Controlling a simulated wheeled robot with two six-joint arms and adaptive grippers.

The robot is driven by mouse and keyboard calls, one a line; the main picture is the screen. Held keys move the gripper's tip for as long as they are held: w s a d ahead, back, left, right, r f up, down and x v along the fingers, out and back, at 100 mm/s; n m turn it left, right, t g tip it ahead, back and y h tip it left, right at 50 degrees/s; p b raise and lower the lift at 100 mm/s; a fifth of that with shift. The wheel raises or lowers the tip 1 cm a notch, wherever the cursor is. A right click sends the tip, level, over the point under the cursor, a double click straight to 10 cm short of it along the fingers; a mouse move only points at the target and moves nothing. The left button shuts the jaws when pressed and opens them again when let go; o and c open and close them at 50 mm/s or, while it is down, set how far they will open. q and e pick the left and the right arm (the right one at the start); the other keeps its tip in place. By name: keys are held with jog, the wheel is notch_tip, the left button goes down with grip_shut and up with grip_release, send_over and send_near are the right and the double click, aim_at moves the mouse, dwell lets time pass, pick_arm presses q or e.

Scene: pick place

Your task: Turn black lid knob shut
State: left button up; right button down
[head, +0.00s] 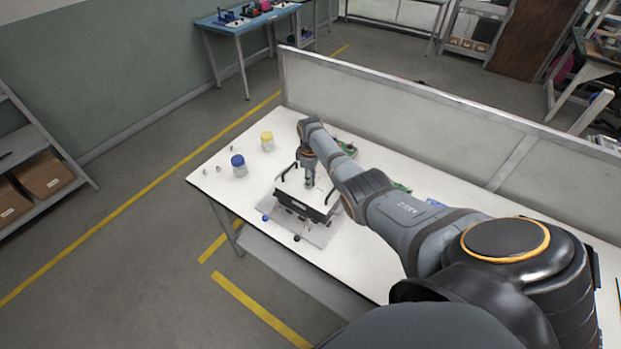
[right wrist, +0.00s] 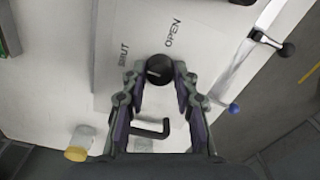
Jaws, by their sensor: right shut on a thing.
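The black lid knob (right wrist: 159,68) sits on a white lid (right wrist: 120,60) printed with the words SHUT and OPEN. A pale mark shows on the knob; I cannot tell exactly which word it points at. My right gripper (right wrist: 160,76) is shut on the knob, with a fingertip at each side of it. In the head view my right gripper (head: 310,181) points down onto the lid of the box (head: 318,211), and the knob is hidden there. My left gripper is not in view.
A black handle (right wrist: 152,131) stands on the lid near my fingers. Levers with a blue ball (right wrist: 233,108) and a black ball (right wrist: 287,50) lie beside it. A blue-capped jar (head: 238,165) and a yellow-capped jar (head: 267,141) stand on the white table (head: 215,178).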

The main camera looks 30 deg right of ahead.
jog(key=shift+n, duration=0.5)
jog(key=c, duration=1)
grip_release()
notch_tip(320, 180, up, 12)
